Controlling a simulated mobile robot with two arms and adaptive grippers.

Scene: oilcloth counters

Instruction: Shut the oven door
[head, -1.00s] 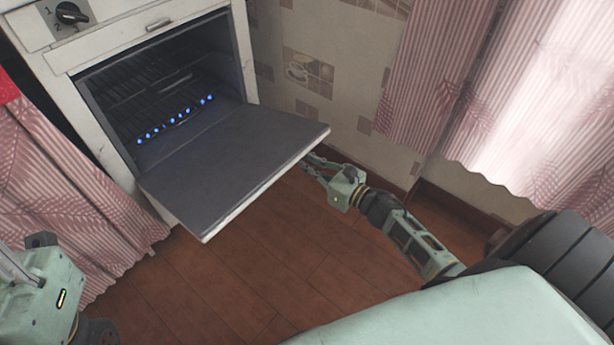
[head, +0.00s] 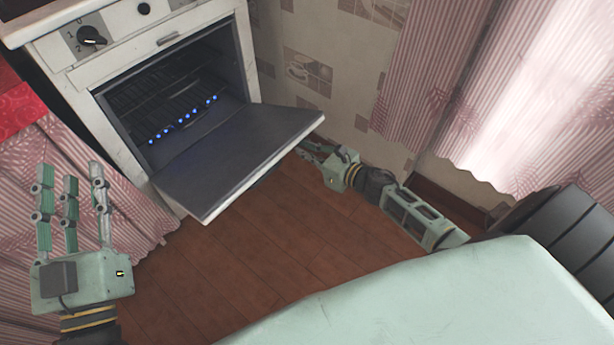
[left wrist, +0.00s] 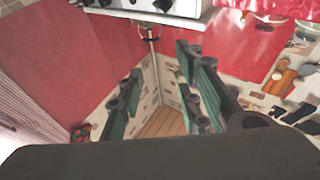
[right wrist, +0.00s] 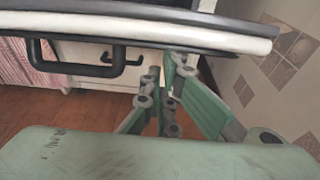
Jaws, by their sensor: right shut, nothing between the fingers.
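The white oven (head: 75,62) stands at the upper left of the head view. Its dark-faced door (head: 235,158) is hinged down and hangs open, sticking out toward me. In the right wrist view the door's pale edge (right wrist: 140,30) crosses the top, with the black handle (right wrist: 75,68) on its outer side. My right gripper (head: 306,151) is shut and empty at the door's right front corner, its fingertips at or just under the edge; contact is not clear. My left gripper (head: 69,175) is open and empty, fingers raised, left of the door.
Blue flames (head: 182,119) glow inside the oven. A pink striped curtain (head: 130,215) hangs left of the oven. A patterned wall (head: 325,75) stands close on the right. The brown floor (head: 255,250) before the door is clear. A red surface (head: 20,100) is at the far left.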

